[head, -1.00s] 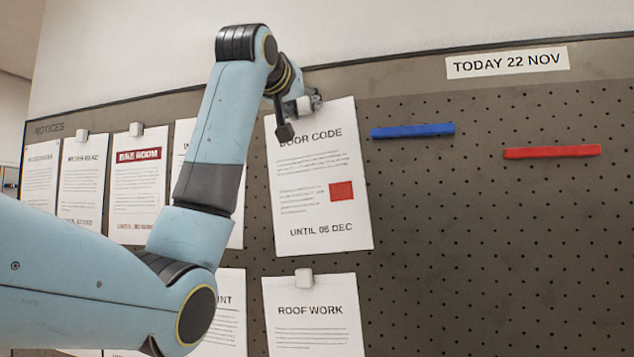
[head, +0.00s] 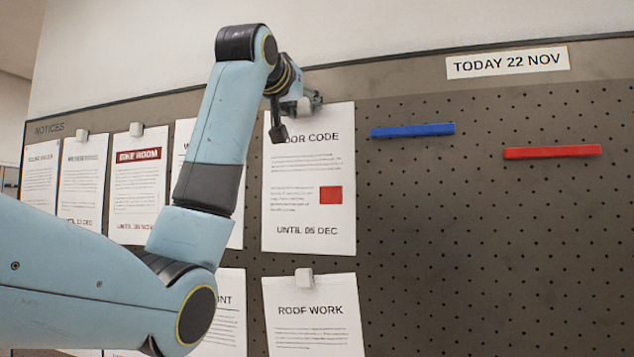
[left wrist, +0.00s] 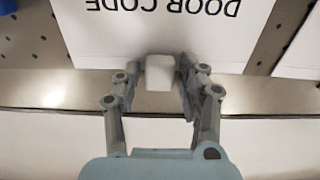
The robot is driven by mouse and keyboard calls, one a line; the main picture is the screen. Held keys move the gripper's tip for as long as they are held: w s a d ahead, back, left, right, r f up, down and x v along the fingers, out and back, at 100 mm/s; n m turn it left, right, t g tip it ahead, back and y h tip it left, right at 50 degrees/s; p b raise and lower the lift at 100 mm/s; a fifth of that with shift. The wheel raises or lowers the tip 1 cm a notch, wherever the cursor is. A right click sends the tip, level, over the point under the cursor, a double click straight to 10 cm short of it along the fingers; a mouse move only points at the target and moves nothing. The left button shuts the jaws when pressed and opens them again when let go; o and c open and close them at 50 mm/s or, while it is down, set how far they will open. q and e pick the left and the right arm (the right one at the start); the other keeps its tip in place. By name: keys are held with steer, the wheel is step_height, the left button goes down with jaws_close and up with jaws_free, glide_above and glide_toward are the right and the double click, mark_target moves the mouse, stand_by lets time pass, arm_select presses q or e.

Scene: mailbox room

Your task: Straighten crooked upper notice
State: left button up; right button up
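The upper notice, DOOR CODE (head: 308,200), is a white sheet with a red square on the pegboard. It hangs about upright, its sides nearly vertical in the head view. Its top edge and upside-down heading show in the left wrist view (left wrist: 160,30). My left gripper (head: 297,116) is at its top edge. In the left wrist view, the fingers (left wrist: 162,75) close on both sides of a white magnet (left wrist: 159,73) at the top middle of the sheet. My right gripper is not in view.
The ROOF WORK notice (head: 313,318) hangs just below under its own magnet (head: 304,277). The BIKE ROOM notice (head: 138,187) and others hang left, partly behind my arm.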

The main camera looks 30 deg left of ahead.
arm_select(q)
steer(key=shift+o, duration=1)
